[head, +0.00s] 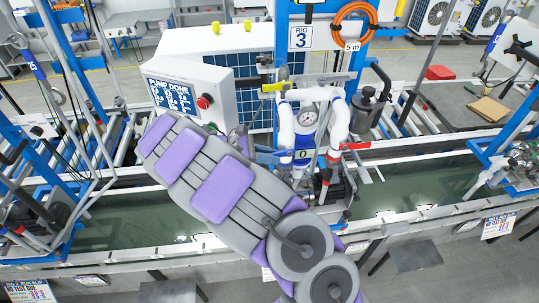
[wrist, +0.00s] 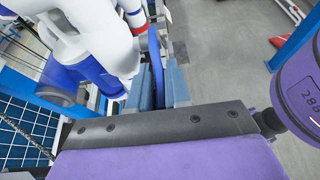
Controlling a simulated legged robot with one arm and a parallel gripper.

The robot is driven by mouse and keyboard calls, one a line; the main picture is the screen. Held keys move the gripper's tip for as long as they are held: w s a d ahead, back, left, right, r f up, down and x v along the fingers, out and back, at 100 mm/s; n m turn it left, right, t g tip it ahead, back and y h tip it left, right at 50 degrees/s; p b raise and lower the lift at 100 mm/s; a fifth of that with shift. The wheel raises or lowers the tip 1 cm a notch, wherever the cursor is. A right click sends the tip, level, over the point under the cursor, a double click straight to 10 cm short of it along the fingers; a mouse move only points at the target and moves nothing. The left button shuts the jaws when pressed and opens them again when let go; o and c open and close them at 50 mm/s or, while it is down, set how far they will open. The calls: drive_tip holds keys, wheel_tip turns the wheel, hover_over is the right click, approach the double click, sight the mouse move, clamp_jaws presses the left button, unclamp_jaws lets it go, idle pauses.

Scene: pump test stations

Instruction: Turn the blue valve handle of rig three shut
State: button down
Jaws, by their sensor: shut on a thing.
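Rig three stands ahead, marked by a "RIG 3" sign (head: 301,37), with thick white pipes (head: 338,125) and a round gauge (head: 307,117). The blue valve handle (wrist: 155,50) runs upright in the wrist view as a narrow blue bar beside the white and blue pipework. My gripper (wrist: 161,86) has its two grey-blue fingers on either side of this handle, shut on it. In the head view my arm reaches up to the left of the pipes and hides much of the grip. The handle's pivot is not clear.
A water trough (head: 410,184) runs below the rig.

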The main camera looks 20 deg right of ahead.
drive_tip(key=shift+f, duration=0.3)
drive_tip(key=c, duration=1.4)
unclamp_jaws()
drive_tip(key=shift+c, duration=0.2)
drive_tip(key=shift+o, duration=0.2)
drive_tip(key=shift+w+a, duration=0.1)
drive_tip(key=shift+w, duration=0.15)
drive_tip(key=shift+s+r, duration=0.15)
